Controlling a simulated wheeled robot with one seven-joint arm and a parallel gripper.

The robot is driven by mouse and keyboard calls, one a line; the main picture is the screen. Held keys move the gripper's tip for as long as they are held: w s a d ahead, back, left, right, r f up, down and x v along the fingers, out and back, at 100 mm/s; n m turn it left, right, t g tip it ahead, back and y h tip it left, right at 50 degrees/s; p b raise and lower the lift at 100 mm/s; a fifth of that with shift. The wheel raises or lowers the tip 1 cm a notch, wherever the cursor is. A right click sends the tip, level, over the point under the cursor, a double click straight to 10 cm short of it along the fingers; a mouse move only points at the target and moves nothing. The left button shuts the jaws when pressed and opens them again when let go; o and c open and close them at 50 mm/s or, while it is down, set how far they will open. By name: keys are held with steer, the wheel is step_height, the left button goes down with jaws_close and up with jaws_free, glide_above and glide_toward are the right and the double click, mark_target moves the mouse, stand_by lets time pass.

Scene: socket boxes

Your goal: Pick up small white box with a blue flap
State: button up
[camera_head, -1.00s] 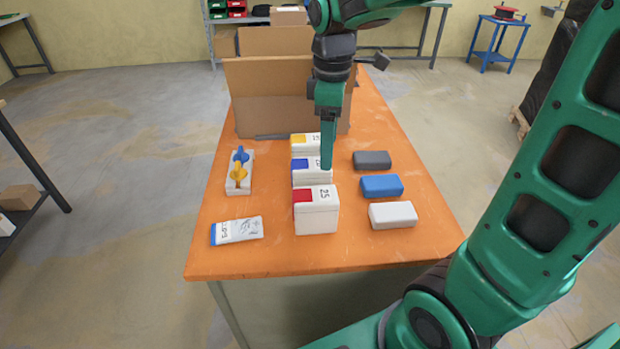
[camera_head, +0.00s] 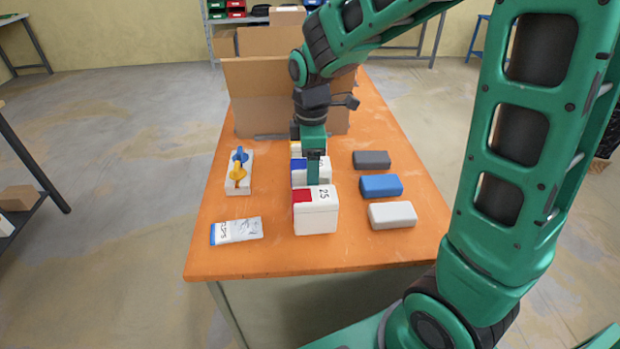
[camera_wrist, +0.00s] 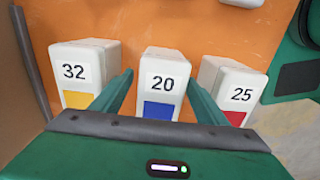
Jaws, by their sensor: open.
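The small white box with a blue flap (camera_head: 298,172) stands in the middle of a row of three boxes on the orange table, partly hidden behind my gripper in the head view. In the wrist view this box (camera_wrist: 161,82), marked 20, sits between my two fingers. My gripper (camera_head: 313,180) points down at it and is open, with one finger on each side (camera_wrist: 160,88). I cannot tell whether the fingers touch the box.
A yellow-flap box (camera_wrist: 82,70) marked 32 and a red-flap box (camera_head: 317,215) marked 25 stand close on either side. Grey (camera_head: 371,159), blue (camera_head: 381,185) and white (camera_head: 392,214) blocks lie right. A cardboard box (camera_head: 270,95) stands behind. A packet (camera_head: 236,231) and a switch piece (camera_head: 238,178) lie left.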

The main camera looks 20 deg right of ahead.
steer(key=shift+f, duration=0.7)
steer(key=c, duration=1.5)
steer(key=shift+o, duration=0.2)
steer(key=shift+r, duration=0.15)
